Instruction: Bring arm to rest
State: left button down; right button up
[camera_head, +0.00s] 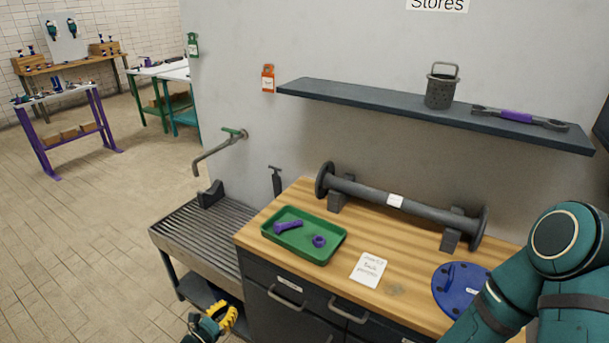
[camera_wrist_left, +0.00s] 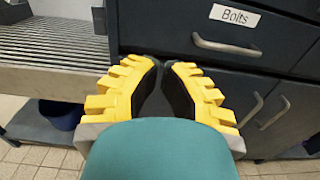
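My left gripper (camera_head: 228,318), with yellow ribbed fingers, is low at the bottom of the head view, in front of the bench's left end and below the slatted draining rack. In the left wrist view its fingertips (camera_wrist_left: 163,66) come together with nothing seen between them, close to the dark drawer front (camera_wrist_left: 175,28). A teal arm of mine (camera_head: 560,250) comes in at the right of the head view over the bench's right end. My right gripper is out of view.
The wooden bench (camera_head: 400,290) holds a green tray (camera_head: 325,250) with purple parts, a flanged pipe (camera_head: 360,191) and a blue disc (camera_head: 460,290). The slatted rack (camera_head: 205,235) stands left of it. A wall shelf (camera_head: 370,98) is above. Floor at left (camera_head: 90,240) is clear.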

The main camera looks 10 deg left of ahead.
pick_arm(q)
jog(key=s+d+m+g+h, duration=0.3)
jog(key=s+d+m+g, duration=0.25)
jog(key=d, duration=0.45)
jog(key=s+d+m+g+h, duration=0.2)
jog(key=s+d+m+g, duration=0.2)
jog(key=d+m+g, duration=0.4)
jog(key=s+d+m+g+y, duration=0.45)
jog(key=s+m, duration=0.25)
jog(key=s, duration=0.3)
notch_tip(320, 180, up, 7)
jog(key=s+a+m+t+y, duration=0.1)
jog(key=s+m+t+y, duration=0.1)
jog(key=m, duration=0.7)
jog(key=shift+a+f+t+y, duration=0.2)
jog(key=shift+t+y, duration=0.5)
jog(key=shift+y, duration=0.35)
jog(key=shift+s, duration=0.1)
